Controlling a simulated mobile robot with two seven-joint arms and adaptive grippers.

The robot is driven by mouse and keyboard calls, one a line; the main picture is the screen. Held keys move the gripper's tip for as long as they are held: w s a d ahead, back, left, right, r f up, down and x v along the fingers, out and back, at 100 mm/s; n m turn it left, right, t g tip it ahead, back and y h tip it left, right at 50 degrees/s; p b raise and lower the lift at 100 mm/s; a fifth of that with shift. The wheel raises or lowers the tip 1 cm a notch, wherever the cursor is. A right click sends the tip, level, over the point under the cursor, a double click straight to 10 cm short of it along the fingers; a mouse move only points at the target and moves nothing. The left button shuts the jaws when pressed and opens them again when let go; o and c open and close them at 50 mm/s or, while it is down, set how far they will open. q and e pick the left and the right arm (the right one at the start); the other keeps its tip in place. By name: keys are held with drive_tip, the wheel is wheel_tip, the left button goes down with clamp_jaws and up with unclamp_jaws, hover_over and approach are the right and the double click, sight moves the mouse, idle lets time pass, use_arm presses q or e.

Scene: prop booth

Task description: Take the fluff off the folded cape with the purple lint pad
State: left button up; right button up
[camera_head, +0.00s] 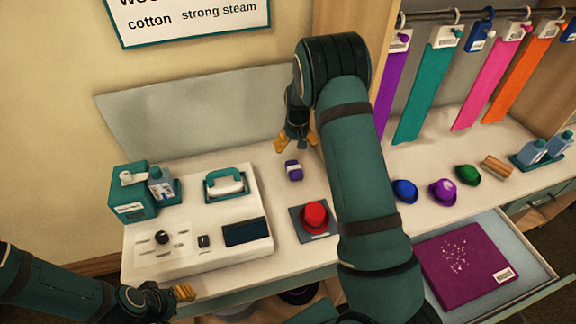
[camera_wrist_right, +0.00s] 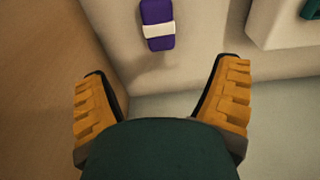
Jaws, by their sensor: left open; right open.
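The purple lint pad (camera_head: 293,171) with a white band lies on the white counter, left of centre. It also shows in the right wrist view (camera_wrist_right: 158,25), ahead of the open fingers and apart from them. My right gripper (camera_head: 296,141) is open and empty, pointing down behind the pad; its fingers also show in the right wrist view (camera_wrist_right: 162,105). The folded purple cape (camera_head: 450,279) lies in the open drawer at the lower right, with pale fluff specks (camera_head: 457,254) and a white label on it. My left gripper (camera_head: 178,293) is open and empty at the lower left.
A red hat (camera_head: 315,217) sits on a dark mat. Blue, purple and green hats (camera_head: 467,175) and a brush (camera_head: 497,167) stand right. The drawer (camera_head: 537,266) juts out in front.

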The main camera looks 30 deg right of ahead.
sight(294, 168)
drive_tip(key=f, duration=0.8)
drive_tip(key=w+f, duration=0.1)
drive_tip(key=f, duration=0.3)
drive_tip(key=shift+d+f, duration=0.15)
drive_tip(key=shift+f, duration=0.05)
drive_tip(key=shift+f+b, duration=0.25)
drive_tip(key=shift+b, duration=0.35)
drive_tip(key=c, duration=1.3)
drive_tip(key=shift+o, duration=0.2)
drive_tip(key=shift+r, duration=0.1)
wheel_tip(294, 168, up, 10)
drive_tip(key=shift+r+p, duration=0.2)
drive_tip(key=shift+p, duration=0.4)
